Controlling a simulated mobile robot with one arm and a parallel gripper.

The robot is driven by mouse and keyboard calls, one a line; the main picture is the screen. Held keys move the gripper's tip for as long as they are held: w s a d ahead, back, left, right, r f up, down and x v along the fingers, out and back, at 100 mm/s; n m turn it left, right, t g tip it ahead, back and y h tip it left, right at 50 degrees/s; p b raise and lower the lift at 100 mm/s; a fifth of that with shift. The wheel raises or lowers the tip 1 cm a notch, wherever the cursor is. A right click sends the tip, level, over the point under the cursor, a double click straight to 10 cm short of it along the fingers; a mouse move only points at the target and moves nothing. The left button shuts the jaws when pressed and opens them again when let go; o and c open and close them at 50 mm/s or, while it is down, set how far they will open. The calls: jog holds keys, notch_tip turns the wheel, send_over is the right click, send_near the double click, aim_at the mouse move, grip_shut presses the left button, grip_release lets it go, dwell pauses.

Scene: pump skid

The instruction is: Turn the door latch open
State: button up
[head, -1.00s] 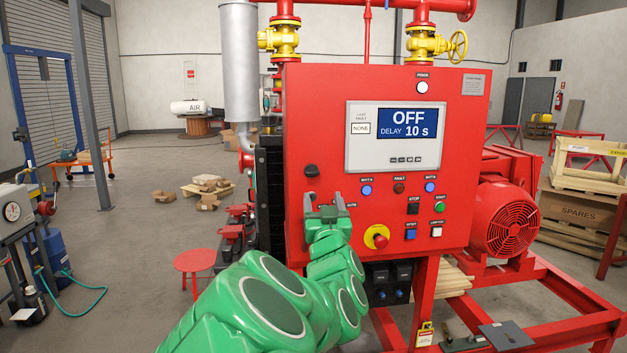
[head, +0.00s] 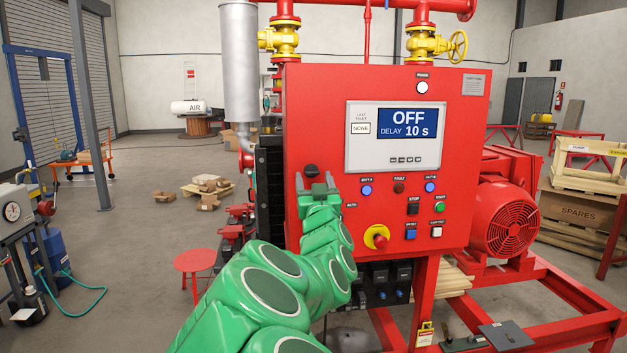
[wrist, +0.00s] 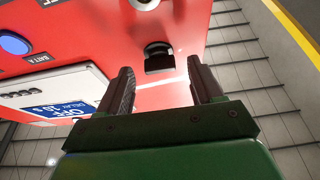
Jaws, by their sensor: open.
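The door latch (head: 311,171) is a small black knob near the left edge of the red cabinet door (head: 385,75). In the head view it shows just above my gripper's fingertips. My gripper (head: 317,184) is open and empty in front of the door. In the wrist view the latch (wrist: 158,58) lies beyond the tips of my open gripper (wrist: 161,76), roughly in line with the gap between them. The fingers look apart from it. The latch's lower part is partly hidden by a fingertip in the head view.
The display (head: 396,136) reads OFF, DELAY 10 s. Blue light (head: 366,190), several buttons and a red-yellow knob (head: 377,237) are right of my gripper. In the wrist view a silver knob (wrist: 145,3) is at the top edge. A red stool (head: 195,262) stands left.

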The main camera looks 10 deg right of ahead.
jog(key=shift+w+r, duration=0.25)
jog(key=shift+w, duration=0.25)
jog(key=shift+c, duration=0.3)
jog(key=c, duration=1)
